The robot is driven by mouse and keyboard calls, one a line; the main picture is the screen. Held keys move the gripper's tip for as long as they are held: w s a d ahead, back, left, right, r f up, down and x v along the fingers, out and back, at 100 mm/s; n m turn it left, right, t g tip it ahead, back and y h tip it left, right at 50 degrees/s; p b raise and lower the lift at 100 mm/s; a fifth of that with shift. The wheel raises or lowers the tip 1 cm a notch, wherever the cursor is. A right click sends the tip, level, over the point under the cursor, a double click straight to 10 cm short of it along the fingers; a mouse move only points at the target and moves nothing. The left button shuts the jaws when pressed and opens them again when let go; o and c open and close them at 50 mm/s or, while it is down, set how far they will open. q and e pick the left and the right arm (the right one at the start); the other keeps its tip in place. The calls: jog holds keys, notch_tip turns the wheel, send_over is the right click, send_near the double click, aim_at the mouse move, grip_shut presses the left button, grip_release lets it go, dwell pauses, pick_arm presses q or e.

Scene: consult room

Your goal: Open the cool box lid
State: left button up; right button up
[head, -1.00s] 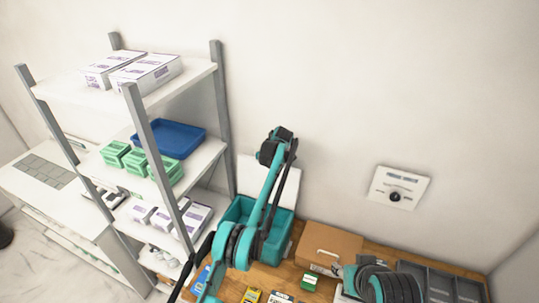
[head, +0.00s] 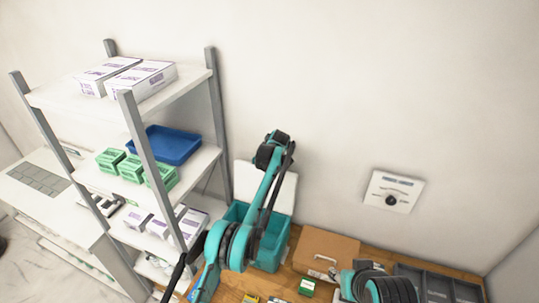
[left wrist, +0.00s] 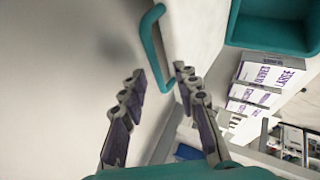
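The cool box (head: 273,250) is a teal box on the wooden bench beside the shelf unit. Its white lid (head: 283,190) stands raised at the back, near the wall, and the inside of the box shows. In the left wrist view the white lid (left wrist: 195,28) has a teal handle (left wrist: 150,44) on its edge, and the teal box (left wrist: 262,40) is at top right. My left arm covers part of the box and lid. My right gripper is out of view.
A shelf unit (head: 140,130) with white cartons, green boxes and a blue tray (head: 175,145) stands left of the cool box. A brown case (head: 325,247) and a grey divided tray (head: 440,284) lie to its right. A wall panel (head: 394,191) hangs above.

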pick_arm(q)
jog(key=v, duration=1)
jog(key=shift+s+r, duration=0.2)
jog(key=shift+s, duration=0.1)
jog(key=shift+f, duration=0.15)
